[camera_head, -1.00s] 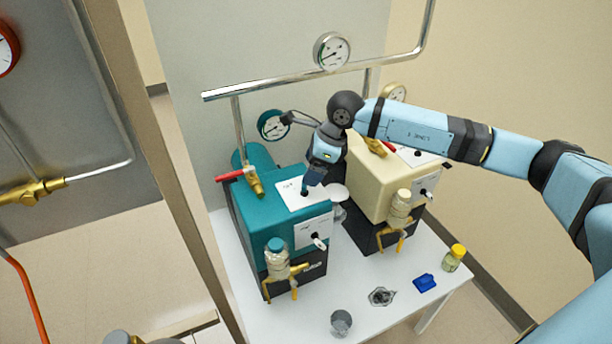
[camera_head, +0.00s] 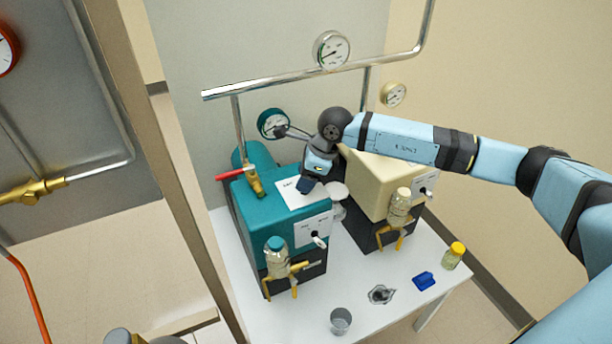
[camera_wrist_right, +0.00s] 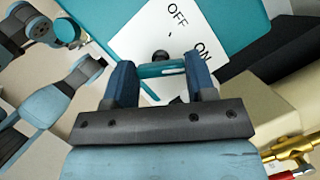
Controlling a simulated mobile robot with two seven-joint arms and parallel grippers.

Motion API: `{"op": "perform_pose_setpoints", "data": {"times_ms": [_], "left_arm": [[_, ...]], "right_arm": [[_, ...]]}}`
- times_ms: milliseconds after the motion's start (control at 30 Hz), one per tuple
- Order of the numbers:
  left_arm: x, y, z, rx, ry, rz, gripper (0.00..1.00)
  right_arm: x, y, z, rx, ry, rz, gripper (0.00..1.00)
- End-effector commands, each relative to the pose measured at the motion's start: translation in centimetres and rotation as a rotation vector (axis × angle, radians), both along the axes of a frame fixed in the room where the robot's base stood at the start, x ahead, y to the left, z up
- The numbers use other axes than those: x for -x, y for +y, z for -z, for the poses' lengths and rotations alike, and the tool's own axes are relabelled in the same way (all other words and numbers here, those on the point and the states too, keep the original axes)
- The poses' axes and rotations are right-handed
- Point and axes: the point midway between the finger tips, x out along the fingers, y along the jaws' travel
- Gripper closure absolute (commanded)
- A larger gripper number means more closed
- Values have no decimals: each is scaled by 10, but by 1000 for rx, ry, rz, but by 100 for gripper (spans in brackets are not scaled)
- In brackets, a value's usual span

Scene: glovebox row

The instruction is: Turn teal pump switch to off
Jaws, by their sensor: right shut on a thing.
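The teal pump (camera_head: 270,215) stands at the left on the white table. On its top is a white label (camera_head: 292,190), which reads OFF and ON in the right wrist view (camera_wrist_right: 150,35). My right gripper (camera_head: 306,187) is at the label from above. In the wrist view its two blue fingers (camera_wrist_right: 162,82) are on either side of a teal switch bar (camera_wrist_right: 162,69), shut on it, with a black knob beside it. The bar lies crosswise between the fingers; its exact setting is hard to tell. My left gripper is not seen.
A cream pump (camera_head: 372,182) stands close on the right. A red-handled brass valve (camera_head: 254,182) and a teal gauge (camera_head: 272,123) are near the teal pump. A cup (camera_head: 341,320), a blue item (camera_head: 424,281) and a yellow-capped bottle (camera_head: 453,256) are on the table front.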

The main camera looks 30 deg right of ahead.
Motion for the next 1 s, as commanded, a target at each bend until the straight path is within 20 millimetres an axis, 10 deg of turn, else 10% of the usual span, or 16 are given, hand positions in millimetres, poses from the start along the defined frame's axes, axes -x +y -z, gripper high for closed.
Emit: {"op": "perform_pose_setpoints", "data": {"times_ms": [1000], "left_arm": [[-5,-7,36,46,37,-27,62]], "right_arm": [[-2,1,1,-1,0,-494,73]]}}
